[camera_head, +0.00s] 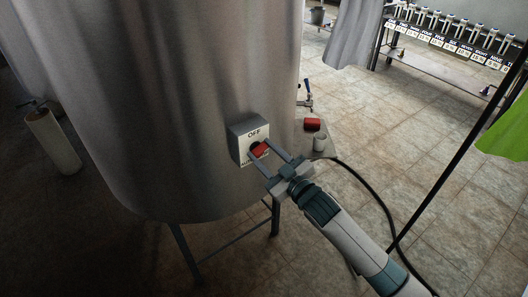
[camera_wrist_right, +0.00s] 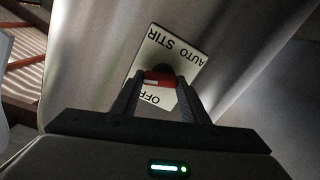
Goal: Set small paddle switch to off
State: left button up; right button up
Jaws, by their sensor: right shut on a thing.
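The small paddle switch (camera_head: 259,149) is a red paddle on a grey box (camera_head: 236,142) fixed to the steel tank. The plate reads OFF at the top and has other lettering at the bottom, partly hidden. My right gripper (camera_head: 266,151) reaches the switch from the lower right, its two fingers on either side of the red paddle. In the right wrist view the red paddle (camera_wrist_right: 160,78) sits between the fingertips, and the plate (camera_wrist_right: 180,52) reads AUTO STIR and OFF. The right gripper is shut on the paddle. My left gripper is not in view.
The large steel tank (camera_head: 190,90) fills the left and middle, standing on metal legs. A red object (camera_head: 312,124) and a pale cup (camera_head: 319,143) are right of the switch box. A black hose (camera_head: 375,190) runs over the tiled floor. A rack of taps (camera_head: 450,35) stands at the back right.

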jog(key=n, duration=0.3)
jog(key=shift+n+p, duration=0.3)
jog(key=shift+n, duration=0.1)
jog(key=n, duration=0.3)
jog(key=shift+s+a+n, duration=0.1)
jog(key=shift+a+n, duration=0.05)
jog(key=shift+n, duration=0.15)
jog(key=n+p, duration=0.1)
jog(key=n, duration=0.5)
jog(key=shift+s+a+f, duration=0.1)
jog(key=shift+n, duration=0.3)
jog(key=o, duration=1.1)
jog(key=shift+c, duration=0.2)
